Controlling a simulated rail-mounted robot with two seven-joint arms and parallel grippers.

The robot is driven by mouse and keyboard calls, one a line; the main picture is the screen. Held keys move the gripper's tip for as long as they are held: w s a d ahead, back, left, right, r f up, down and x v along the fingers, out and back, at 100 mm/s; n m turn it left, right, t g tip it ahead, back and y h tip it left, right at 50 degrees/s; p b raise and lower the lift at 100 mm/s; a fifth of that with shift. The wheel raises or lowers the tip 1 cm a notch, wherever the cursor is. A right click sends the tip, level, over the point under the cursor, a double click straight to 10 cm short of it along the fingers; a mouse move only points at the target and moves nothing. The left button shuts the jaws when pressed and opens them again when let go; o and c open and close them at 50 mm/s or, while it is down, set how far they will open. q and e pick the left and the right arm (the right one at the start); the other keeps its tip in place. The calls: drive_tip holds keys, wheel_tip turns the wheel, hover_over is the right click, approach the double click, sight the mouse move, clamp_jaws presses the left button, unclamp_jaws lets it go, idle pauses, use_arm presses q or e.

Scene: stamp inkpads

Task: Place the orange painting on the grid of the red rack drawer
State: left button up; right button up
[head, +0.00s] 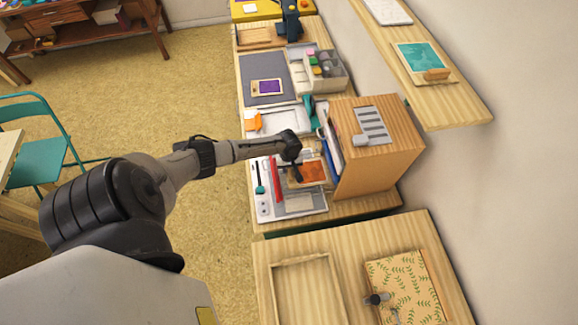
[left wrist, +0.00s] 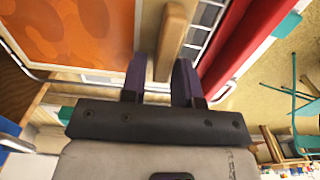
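The orange painting (head: 313,171) lies among the items on the far workbench, beside the wooden cabinet. In the left wrist view the orange painting (left wrist: 70,35) fills the upper left, with a wooden block handle (left wrist: 175,35) along its side. My left gripper (head: 297,172) is down at the painting's left side. In the left wrist view its two dark fingers (left wrist: 161,78) stand on either side of the handle's lower end; whether they press on it is unclear. A red bar (head: 275,180) lies just left, also at the upper right of the wrist view (left wrist: 250,45). A grid (left wrist: 203,32) shows between handle and red bar.
The wooden cabinet (head: 377,165) stands close on the right of the painting. A nearer table holds an empty wooden tray (head: 279,290) and a leaf-patterned box (head: 410,285). A wall shelf (head: 447,108) carries a teal painting (head: 418,58).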

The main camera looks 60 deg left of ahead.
use_arm(q)
drive_tip(key=shift+o, duration=0.9)
